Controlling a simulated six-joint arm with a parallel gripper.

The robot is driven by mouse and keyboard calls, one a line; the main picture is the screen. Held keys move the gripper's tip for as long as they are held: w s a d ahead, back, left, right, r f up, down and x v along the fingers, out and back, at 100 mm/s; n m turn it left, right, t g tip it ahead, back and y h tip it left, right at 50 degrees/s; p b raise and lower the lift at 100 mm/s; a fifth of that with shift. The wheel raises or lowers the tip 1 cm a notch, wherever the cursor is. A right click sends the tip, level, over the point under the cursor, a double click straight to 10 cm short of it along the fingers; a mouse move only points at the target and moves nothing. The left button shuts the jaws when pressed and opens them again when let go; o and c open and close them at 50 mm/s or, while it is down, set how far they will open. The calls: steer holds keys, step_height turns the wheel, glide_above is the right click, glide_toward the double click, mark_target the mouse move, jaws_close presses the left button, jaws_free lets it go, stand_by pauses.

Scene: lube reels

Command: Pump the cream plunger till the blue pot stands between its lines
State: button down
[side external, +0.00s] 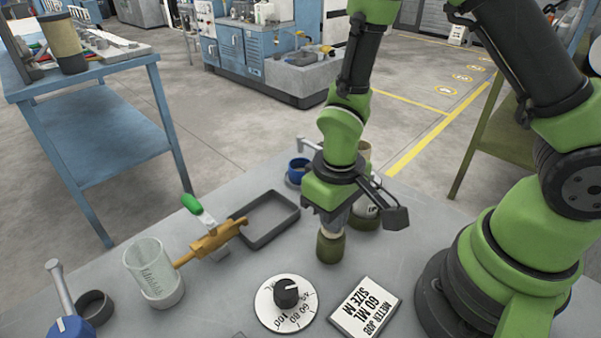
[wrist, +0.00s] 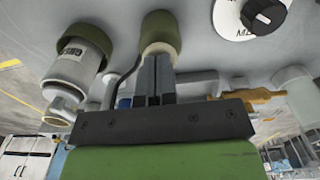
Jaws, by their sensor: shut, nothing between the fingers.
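An olive cylinder (side external: 331,248) with a cream top stands on the bench, directly below my gripper (side external: 334,222). In the wrist view the cream top (wrist: 160,48) meets the tips of my shut, empty gripper (wrist: 157,58); I cannot tell whether they touch or how far down the top is. The blue pot (side external: 296,171) stands behind and left of my gripper, near a grey spout, partly hidden by my arm. Its lines and level cannot be made out. A cream canister (wrist: 78,62) with dark lettering and an olive end stands beside the plunger.
A grey tray (side external: 267,241), a brass valve with a green handle (side external: 213,238) and a clear measuring glass (side external: 152,268) stand to the left.

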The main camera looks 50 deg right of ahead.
steer(key=shift+r, duration=3.5)
steer(key=shift+r, duration=0.25)
steer(key=s+d+r+m+t+y, duration=0.1)
steer(key=s+d+r+m+t, duration=0.1)
steer(key=r, duration=0.6)
steer(key=s+d+r+m+t+y, duration=0.1)
steer(key=s+r+m+t, duration=0.1)
steer(key=s+r+t, duration=0.3)
steer(key=v, duration=0.4)
steer(key=shift+w+r, duration=0.25)
steer(key=shift+w, duration=0.05)
steer(key=shift+w, duration=0.1)
